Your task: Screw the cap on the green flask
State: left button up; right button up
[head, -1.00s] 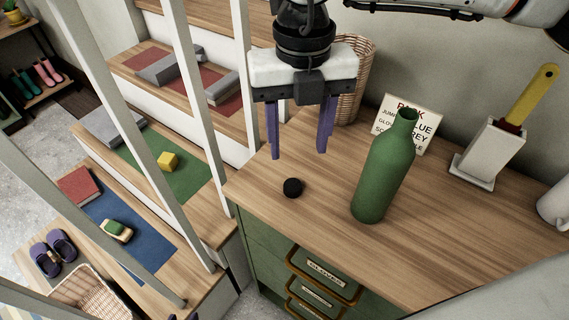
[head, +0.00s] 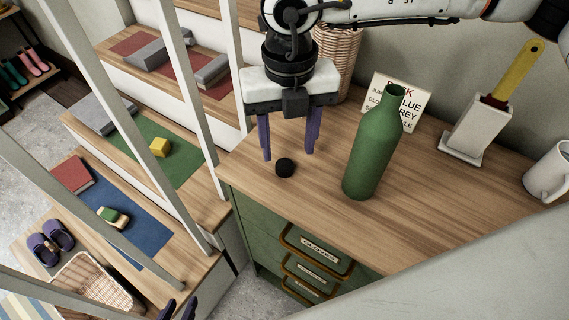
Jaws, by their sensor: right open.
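The green flask (head: 371,152) stands upright on the wooden top, its neck open with no cap on it. The small black cap (head: 285,168) lies on the wood to the left of the flask. My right gripper (head: 288,156) points down with its purple fingers apart, just above and behind the cap in the picture. Nothing is between its fingers that I can see. My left gripper (head: 179,308) shows only as two dark fingertips at the bottom edge, with a gap between them; the rest of it is out of frame.
The green drawer cabinet's wooden top (head: 300,208) is clear in front. Behind the flask stand a printed sign (head: 408,97) and a wicker basket (head: 335,50). A white holder with a yellow-handled brush (head: 478,130) and a white mug (head: 549,172) are at right. Railing posts (head: 186,110) stand at left.

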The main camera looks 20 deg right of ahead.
aim_at(284, 165)
jog(key=f, duration=0.2)
jog(key=f+p, duration=0.1)
jog(key=f, duration=0.2)
jog(key=shift+w+a, duration=0.2)
jog(key=c, duration=1.1)
